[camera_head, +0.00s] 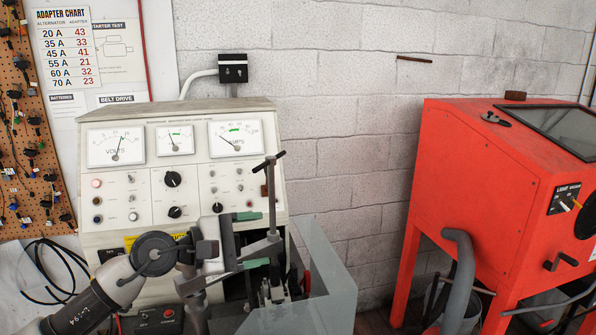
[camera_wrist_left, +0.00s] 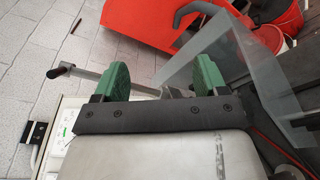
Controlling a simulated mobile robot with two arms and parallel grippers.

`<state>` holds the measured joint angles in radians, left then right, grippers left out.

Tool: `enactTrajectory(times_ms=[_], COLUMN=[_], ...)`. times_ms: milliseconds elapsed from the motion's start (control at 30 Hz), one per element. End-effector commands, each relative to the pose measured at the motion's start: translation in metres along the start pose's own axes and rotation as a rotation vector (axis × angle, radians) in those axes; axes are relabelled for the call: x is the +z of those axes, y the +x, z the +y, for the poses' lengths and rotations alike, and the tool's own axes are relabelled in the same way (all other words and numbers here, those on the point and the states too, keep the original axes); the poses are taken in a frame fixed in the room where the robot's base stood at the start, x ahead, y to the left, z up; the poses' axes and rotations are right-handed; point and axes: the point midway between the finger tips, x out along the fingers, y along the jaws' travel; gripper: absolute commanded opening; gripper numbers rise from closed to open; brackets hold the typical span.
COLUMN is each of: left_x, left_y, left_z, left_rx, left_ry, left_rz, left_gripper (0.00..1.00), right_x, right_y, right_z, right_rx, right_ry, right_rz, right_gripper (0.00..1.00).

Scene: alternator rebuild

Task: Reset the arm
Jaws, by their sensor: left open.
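My left gripper (camera_head: 252,240) is in front of the lower right part of the white tester. Its two green-padded fingers are apart, with nothing clamped between them. The wrist view shows the open fingers (camera_wrist_left: 161,85) too. A grey metal lever arm (camera_head: 271,205) with a dark cross handle (camera_head: 268,161) stands upright beside the fingers. In the wrist view the lever arm (camera_wrist_left: 100,77) runs past beyond the fingers, its dark handle end (camera_wrist_left: 61,70) to the left. I cannot tell whether they touch. The lever's lower end is partly hidden by my gripper. My right gripper is not in view.
The white tester (camera_head: 140,185) with dials and knobs stands behind my gripper. A clear guard (camera_head: 330,275) stands close on the right. A red cabinet (camera_head: 465,170) with a grey hose (camera_head: 462,270) is farther right.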

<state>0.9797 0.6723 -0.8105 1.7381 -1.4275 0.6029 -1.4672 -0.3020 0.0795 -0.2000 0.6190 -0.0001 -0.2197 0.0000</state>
Motion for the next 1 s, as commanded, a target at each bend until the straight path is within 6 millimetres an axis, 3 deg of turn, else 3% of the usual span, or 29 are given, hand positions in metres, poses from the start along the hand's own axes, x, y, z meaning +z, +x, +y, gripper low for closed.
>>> enactTrajectory(times_ms=[33,100,233,367,467,567,633,667,800,1000], left_x=[0.013,0.028,0.031,0.004,-0.027,-0.056,-0.07,-0.074,-0.073,-0.049], left_y=[0.007,0.008,-0.009,-0.04,-0.068,-0.098,-0.119,-0.127,-0.16,-0.192], left_z=[-0.013,-0.02,-0.028,-0.048,-0.082,-0.134,-0.179,-0.199,-0.281,-0.359], left_rx=[0.081,0.211,0.455,0.721,0.955,1.233,1.462,-1.514,-1.454,-1.415], left_ry=[-0.178,-0.451,-0.991,-1.543,-1.958,-2.344,-2.587,2.586,2.107,1.654], left_rz=[-0.095,-0.22,-0.417,-0.572,-0.662,-0.728,-0.755,0.738,0.543,0.375], left_gripper=[0.73,0.73,0.73,0.73,0.73,0.73,0.73,0.73,0.73,0.73], right_x=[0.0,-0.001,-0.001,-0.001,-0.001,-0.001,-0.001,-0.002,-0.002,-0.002], right_y=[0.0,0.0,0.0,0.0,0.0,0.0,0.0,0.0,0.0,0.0], right_z=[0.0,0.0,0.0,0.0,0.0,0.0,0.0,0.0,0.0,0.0], right_rx=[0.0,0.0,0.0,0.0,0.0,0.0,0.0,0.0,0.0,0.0], right_ry=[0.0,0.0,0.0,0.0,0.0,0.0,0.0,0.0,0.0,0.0], right_rz=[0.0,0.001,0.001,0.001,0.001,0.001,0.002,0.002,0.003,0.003], right_gripper=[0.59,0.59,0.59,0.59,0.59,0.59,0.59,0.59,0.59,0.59])
